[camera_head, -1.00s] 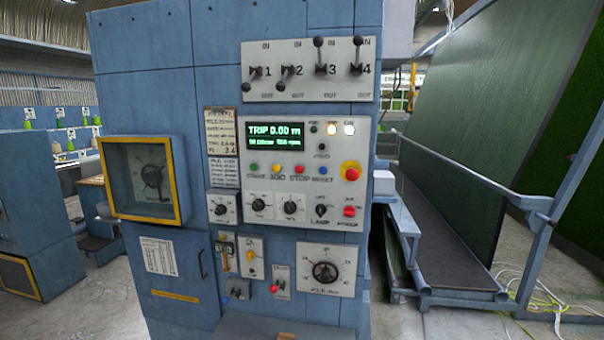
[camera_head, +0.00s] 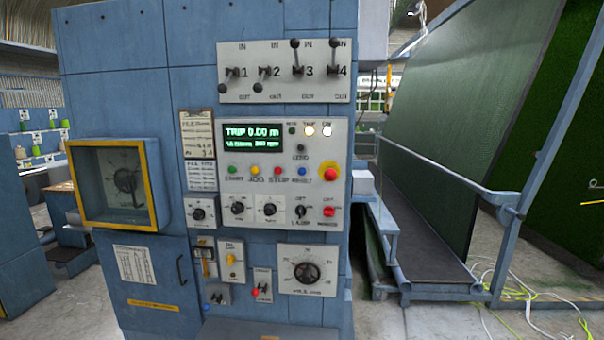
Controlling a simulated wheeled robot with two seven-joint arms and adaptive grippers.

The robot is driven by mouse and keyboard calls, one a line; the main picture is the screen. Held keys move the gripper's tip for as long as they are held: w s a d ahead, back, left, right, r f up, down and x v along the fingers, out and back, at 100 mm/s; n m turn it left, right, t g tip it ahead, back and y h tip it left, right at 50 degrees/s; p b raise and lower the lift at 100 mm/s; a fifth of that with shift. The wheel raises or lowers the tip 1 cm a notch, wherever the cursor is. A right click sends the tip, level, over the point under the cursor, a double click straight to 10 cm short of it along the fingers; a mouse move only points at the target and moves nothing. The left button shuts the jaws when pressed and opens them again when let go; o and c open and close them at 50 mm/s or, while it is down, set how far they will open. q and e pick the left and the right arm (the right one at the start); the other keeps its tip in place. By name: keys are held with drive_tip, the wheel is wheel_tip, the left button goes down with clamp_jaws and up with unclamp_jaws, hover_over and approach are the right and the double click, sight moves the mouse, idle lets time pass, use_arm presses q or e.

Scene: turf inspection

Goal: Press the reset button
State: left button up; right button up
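The blue reset button (camera_head: 302,171) sits on the grey control panel (camera_head: 338,213) of a blue machine cabinet. It is the rightmost small button in the row below the green-text display (camera_head: 253,138), right of the red stop button (camera_head: 277,171). Its label below is blurred but sits where "RESET" shows in the earlier view. A larger red button on a yellow ring (camera_head: 329,171) is close to its right. The display reads TRIP 0.00 m. Neither of my grippers is in view.
Several lever switches (camera_head: 284,71) stick out of the upper panel. A yellow-framed gauge box (camera_head: 153,185) juts out at the left. At the right are a metal rail (camera_head: 440,180) and a dark green sheet (camera_head: 460,120). Loose cables (camera_head: 530,310) lie on the floor at the lower right.

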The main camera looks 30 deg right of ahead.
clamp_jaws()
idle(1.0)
